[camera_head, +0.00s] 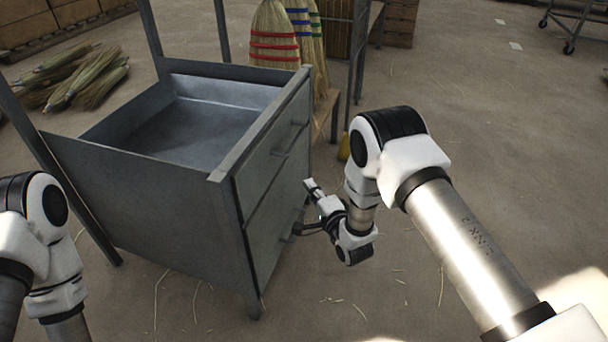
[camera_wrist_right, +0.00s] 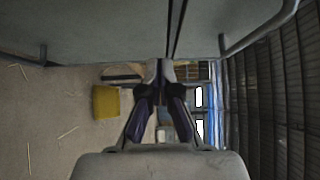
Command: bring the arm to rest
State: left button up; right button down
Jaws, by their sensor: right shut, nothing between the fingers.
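My right arm reaches in from the right. Its gripper (camera_head: 308,229) is low beside the drawer front of a grey metal cabinet (camera_head: 150,190). In the right wrist view, the dark fingers (camera_wrist_right: 160,68) are together and hold nothing. They point along the drawer fronts near the seam between two drawers, with a bar handle (camera_wrist_right: 262,32) to the right and another handle (camera_wrist_right: 30,57) to the left. Whether the gripper touches the cabinet I cannot tell. My left arm shows at the left edge of the head view, but its gripper is out of view.
The cabinet's top is open and its inside is empty. An upper drawer handle (camera_head: 291,141) sticks out toward my right arm. Brooms (camera_head: 273,40) stand behind, and broom straw bundles (camera_head: 85,80) lie at the back left. The floor at the right is mostly clear.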

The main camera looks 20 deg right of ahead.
jog(key=s+d+f+n+g+h+p, duration=0.15)
jog(key=s+f+n+g, duration=0.35)
jog(key=s, duration=0.9)
jog(key=s+d+f+n+g+h, duration=0.15)
jog(key=s+f+n+g, duration=0.4)
jog(key=s, duration=0.75)
jog(key=s+d+f+n+g+p, duration=0.1)
jog(key=s+d+f+n+g, duration=0.45)
jog(key=s, duration=0.85)
jog(key=a+r+g+p, duration=0.1)
jog(key=a+r+p, duration=0.2)
jog(key=r+p, duration=3.5)
notch_tip(320, 180, up, 3)
jog(key=shift+s+f+m+g, duration=0.1)
jog(key=shift+s+m+g, duration=0.1)
jog(key=shift+m+g, duration=0.1)
